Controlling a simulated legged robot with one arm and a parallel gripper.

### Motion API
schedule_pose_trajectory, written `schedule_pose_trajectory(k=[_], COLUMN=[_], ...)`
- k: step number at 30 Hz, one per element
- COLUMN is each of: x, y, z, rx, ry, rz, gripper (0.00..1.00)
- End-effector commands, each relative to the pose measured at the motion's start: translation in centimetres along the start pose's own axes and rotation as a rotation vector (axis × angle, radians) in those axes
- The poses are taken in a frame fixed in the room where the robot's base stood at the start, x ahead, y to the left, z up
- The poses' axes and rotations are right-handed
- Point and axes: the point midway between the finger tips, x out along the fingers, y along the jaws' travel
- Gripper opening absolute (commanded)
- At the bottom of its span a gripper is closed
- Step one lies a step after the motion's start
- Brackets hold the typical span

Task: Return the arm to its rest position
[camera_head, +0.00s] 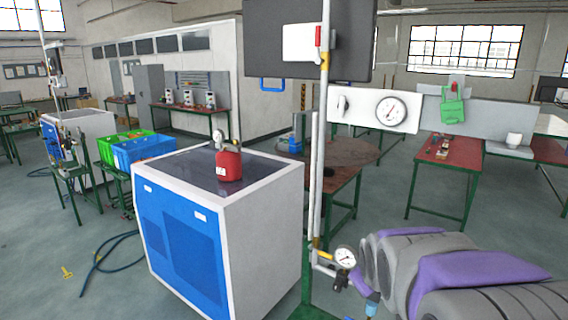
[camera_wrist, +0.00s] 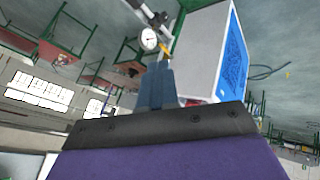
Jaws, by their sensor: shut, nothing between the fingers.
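My arm (camera_head: 455,275), grey and purple, fills the lower right of the head view. It looks folded close to my body. My gripper (camera_wrist: 156,72) shows in the wrist view as two blue-grey fingers side by side beyond a dark bar and a purple housing. The fingers are shut with nothing between them. A pipe gauge (camera_wrist: 149,39) appears just past the fingertips in the picture; the gap between them cannot be told.
A white and blue generator cabinet (camera_head: 225,225) bears a red canister (camera_head: 229,165). A vertical pipe (camera_head: 318,150) with a low gauge (camera_head: 345,257) stands near my arm. A gauge panel (camera_head: 375,110) and green-legged tables (camera_head: 440,175) lie beyond. A hose (camera_head: 100,262) lies on the floor.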

Motion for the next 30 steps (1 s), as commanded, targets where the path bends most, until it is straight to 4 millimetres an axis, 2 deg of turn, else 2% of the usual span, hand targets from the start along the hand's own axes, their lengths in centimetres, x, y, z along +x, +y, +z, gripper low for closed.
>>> schedule_pose_trajectory(k=[1, 5, 6, 12, 15, 18, 21, 30], x=[0.2, -0.6, -0.9, -3.6, -5.1, -6.2, -6.9, -7.0], y=[-2.4, -7.8, -9.5, -17.2, -19.8, -21.6, -22.3, -22.4], z=[3.1, 10.3, 12.6, 22.7, 26.3, 28.8, 29.9, 30.1], rx=[0.047, 0.172, 0.209, 0.361, 0.413, 0.443, 0.459, 0.461], ry=[-0.055, -0.222, -0.280, -0.554, -0.663, -0.744, -0.781, -0.786], rz=[-0.044, -0.150, -0.181, -0.291, -0.318, -0.333, -0.338, -0.338], gripper=[0.00, 0.00, 0.00, 0.00, 0.00, 0.00, 0.00, 0.00])
